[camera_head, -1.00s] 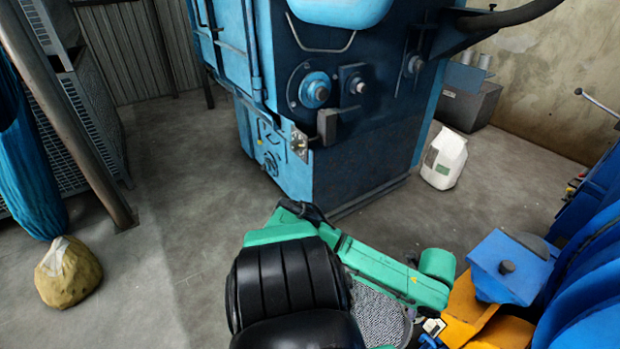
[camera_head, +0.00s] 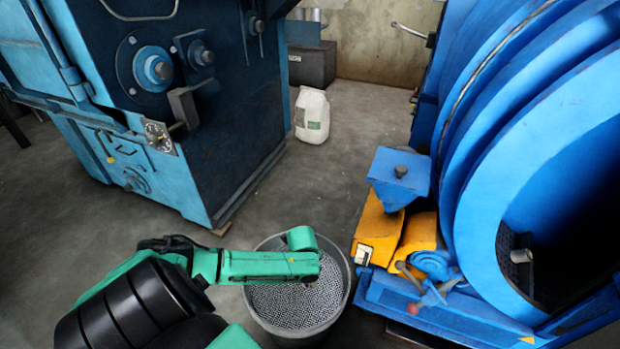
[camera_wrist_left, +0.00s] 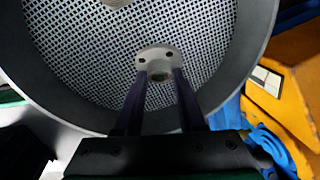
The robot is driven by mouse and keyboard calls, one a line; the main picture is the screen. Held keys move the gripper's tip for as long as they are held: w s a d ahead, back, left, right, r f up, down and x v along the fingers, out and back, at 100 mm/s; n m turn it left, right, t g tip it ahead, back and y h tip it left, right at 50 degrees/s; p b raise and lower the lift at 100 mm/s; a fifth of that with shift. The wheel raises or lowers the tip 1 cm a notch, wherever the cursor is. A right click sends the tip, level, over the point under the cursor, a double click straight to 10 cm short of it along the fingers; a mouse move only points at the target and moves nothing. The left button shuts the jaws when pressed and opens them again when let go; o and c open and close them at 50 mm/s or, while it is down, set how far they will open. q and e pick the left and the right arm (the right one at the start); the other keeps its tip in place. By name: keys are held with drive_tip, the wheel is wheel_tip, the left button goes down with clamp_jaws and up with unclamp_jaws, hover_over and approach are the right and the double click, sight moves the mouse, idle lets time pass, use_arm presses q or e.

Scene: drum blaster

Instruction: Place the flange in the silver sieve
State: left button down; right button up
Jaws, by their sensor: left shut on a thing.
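The silver sieve (camera_head: 285,305) is a round grey bin with a perforated mesh inside, standing on the floor at lower middle of the head view. Its mesh and rim also fill much of the left wrist view (camera_wrist_left: 85,50). The flange (camera_wrist_left: 158,55) is a small pale round piece with holes in its plate. My left gripper (camera_wrist_left: 160,78) is shut on the flange, with a dark finger on each side of it, over the mesh. The gap below the flange is hard to judge. In the head view my green left arm reaches over the sieve and hides the gripper. My right gripper is not in view.
A large blue machine with a round drum (camera_head: 490,190) and an orange part (camera_head: 375,230) stand close right of the sieve. A dark blue cabinet machine (camera_head: 180,110) is behind left. A white bag (camera_head: 312,115) sits on open floor behind.

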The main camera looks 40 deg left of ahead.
use_arm(q)
wheel_tip(320, 180, down, 2)
drive_tip(key=shift+f, duration=0.15)
drive_tip(key=c, duration=0.5)
unclamp_jaws()
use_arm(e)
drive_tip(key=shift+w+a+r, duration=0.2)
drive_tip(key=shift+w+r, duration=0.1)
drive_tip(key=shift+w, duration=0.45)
use_arm(q)
drive_tip(key=shift+r, duration=0.25)
wheel_tip(320, 180, up, 12)
drive_tip(key=s+p, duration=0.1)
drive_tip(key=p, duration=0.3)
drive_tip(key=shift+s+f, duration=0.2)
drive_tip(key=shift+s, duration=0.2)
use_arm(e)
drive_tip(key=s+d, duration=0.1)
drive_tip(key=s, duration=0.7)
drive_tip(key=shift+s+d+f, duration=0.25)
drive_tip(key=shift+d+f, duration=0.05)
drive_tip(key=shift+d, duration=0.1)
